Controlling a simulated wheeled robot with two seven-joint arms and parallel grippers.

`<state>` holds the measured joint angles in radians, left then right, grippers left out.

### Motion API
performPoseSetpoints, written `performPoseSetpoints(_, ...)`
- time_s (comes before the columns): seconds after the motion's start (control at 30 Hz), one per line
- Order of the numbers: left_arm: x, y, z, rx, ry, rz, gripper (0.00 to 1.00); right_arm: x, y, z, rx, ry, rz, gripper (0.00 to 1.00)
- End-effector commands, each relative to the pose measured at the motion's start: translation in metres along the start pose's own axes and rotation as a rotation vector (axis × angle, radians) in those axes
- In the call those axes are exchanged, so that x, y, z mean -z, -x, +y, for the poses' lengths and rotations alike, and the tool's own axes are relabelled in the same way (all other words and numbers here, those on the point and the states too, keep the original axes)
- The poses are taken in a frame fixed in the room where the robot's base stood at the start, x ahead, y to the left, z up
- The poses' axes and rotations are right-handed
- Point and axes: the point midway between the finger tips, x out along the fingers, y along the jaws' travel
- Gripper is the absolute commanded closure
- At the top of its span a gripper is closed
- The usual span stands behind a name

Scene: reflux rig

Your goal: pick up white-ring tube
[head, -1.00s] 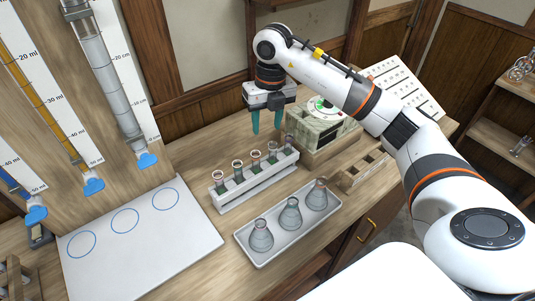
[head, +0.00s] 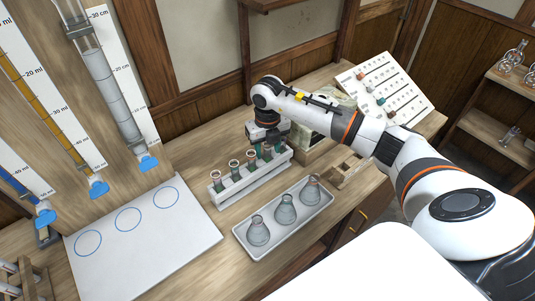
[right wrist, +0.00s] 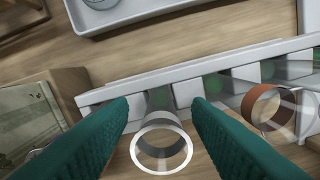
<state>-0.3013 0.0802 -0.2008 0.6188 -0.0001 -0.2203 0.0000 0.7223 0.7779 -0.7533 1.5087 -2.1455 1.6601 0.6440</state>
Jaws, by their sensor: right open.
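The white-ring tube (right wrist: 161,146) shows in the right wrist view, its pale ring mouth seen from above, at the end of the white tube rack (right wrist: 215,68). My right gripper (right wrist: 162,103) is open, with one green finger on each side of this tube; I cannot tell whether they touch it. In the head view the right gripper (head: 268,152) is low over the right end of the rack (head: 236,192) and hides most of the tubes there. My left gripper is not in view.
A brown-ring tube (right wrist: 268,107) stands beside the right finger in the wrist view. A tray (head: 247,254) with three flasks lies in front of the rack. A boxy instrument (head: 312,124) stands close to the rack's right end. A white mat (head: 150,245) lies at left.

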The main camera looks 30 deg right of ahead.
Motion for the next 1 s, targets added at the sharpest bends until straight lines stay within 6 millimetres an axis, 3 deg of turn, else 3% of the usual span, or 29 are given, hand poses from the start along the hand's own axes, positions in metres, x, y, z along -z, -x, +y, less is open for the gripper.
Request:
performPoseSetpoints(0.27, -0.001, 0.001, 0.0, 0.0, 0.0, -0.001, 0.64, 0.0, -0.004, 0.0, 0.0, 0.001, 0.0, 0.55)
performPoseSetpoints(0.53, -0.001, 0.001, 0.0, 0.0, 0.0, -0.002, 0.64, 0.0, -0.004, 0.0, 0.0, 0.001, 0.0, 0.99)
performPoseSetpoints(0.83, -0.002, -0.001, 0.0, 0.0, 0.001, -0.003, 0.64, 0.0, -0.001, 0.0, 0.001, 0.001, 0.002, 1.0)
performPoseSetpoints(1.0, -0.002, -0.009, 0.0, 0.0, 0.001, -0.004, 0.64, 0.001, 0.019, 0.0, 0.001, 0.001, 0.006, 1.0)
